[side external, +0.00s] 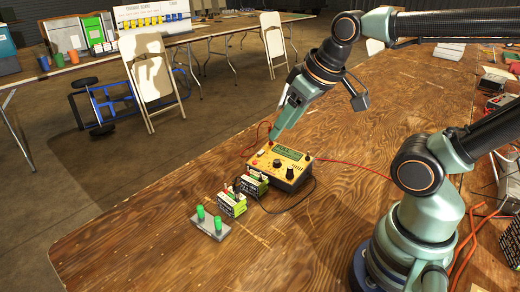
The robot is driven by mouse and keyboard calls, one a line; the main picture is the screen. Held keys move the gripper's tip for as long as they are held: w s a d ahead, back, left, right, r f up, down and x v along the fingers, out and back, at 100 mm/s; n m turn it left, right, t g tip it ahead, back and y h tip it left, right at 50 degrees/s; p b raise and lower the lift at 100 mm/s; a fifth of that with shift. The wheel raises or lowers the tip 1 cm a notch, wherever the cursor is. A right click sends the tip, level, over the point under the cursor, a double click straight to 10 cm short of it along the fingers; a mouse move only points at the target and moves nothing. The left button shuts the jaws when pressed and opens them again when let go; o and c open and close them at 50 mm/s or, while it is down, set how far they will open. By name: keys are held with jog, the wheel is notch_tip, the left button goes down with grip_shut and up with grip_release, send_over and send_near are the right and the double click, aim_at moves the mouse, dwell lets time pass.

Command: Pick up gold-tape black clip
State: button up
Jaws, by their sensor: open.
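My gripper (274,138) points down just above the back left edge of the yellow charger (290,168), with its jaws open. At this size I cannot tell whether anything sits between the jaws.
A red cable (350,167) runs right. The wooden table (150,235) is clear at front left.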

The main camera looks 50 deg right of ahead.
jog(key=w+n, duration=0.1)
jog(key=n, duration=0.1)
jog(key=n+g, duration=0.6)
jog(key=n, duration=0.9)
send_over(236, 181)
notch_tip(236, 181, down, 7)
jog(key=f, duration=0.6)
jog(key=shift+s+f, duration=0.15)
jog(key=shift+s, duration=0.1)
jog(key=shift+w+f, duration=0.2)
jog(key=shift+f, duration=2.5)
grip_shut()
